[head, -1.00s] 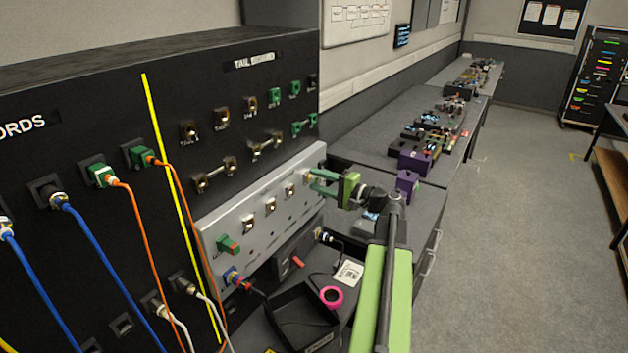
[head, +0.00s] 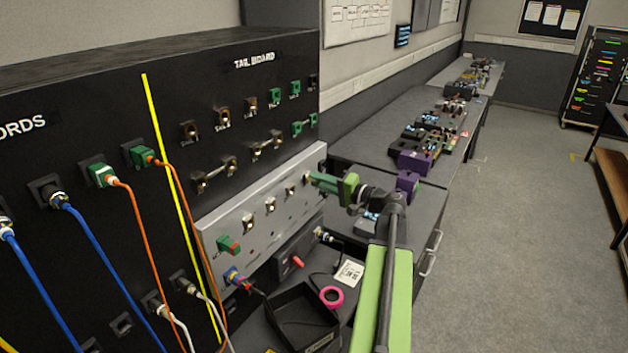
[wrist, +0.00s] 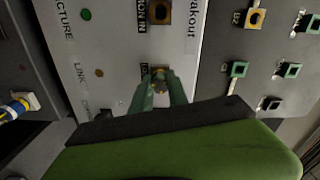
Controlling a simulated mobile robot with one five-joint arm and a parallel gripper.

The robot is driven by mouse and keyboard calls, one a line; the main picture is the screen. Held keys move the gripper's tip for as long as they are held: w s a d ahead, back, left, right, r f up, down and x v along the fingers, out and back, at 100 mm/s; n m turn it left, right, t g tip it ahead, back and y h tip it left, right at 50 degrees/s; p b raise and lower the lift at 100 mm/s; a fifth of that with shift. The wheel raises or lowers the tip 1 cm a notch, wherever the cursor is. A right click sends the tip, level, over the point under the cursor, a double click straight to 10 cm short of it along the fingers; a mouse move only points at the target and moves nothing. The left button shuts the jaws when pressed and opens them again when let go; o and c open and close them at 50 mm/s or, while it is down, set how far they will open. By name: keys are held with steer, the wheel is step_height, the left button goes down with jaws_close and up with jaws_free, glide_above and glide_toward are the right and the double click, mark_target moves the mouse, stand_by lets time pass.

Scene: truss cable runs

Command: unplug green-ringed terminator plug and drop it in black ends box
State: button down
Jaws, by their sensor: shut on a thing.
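My gripper (wrist: 161,90) has its green fingers closed on a small metal plug (wrist: 160,75) at a socket on the grey breakout panel (head: 212,237). In the head view my gripper (head: 312,181) is at the panel's right end, and its fingers mostly hide the plug. The plug still appears to be at the socket. I cannot make out a green ring on it. An open black box (head: 275,318), with a label on its front too small to read, sits on the bench below the panel and is taken for the ends box. Its visible floor looks empty.
A green connector (head: 228,245) and a blue-and-red plug (head: 233,276) are at the panel's left end. A pink tape roll (head: 332,296) and a white tag (head: 349,273) lie beside the box. Orange and blue cables hang at left. Purple blocks (head: 414,163) stand behind my arm.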

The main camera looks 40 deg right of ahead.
steer(key=shift+n, duration=1.5)
steer(key=shift+n, duration=0.7)
steer(key=shift+a+n, duration=0.1)
steer(key=shift+n, duration=0.6)
steer(key=n, duration=0.2)
steer(key=shift+w+r+n, duration=0.1)
steer(key=shift+n, duration=0.3)
steer(key=shift+s, duration=0.25)
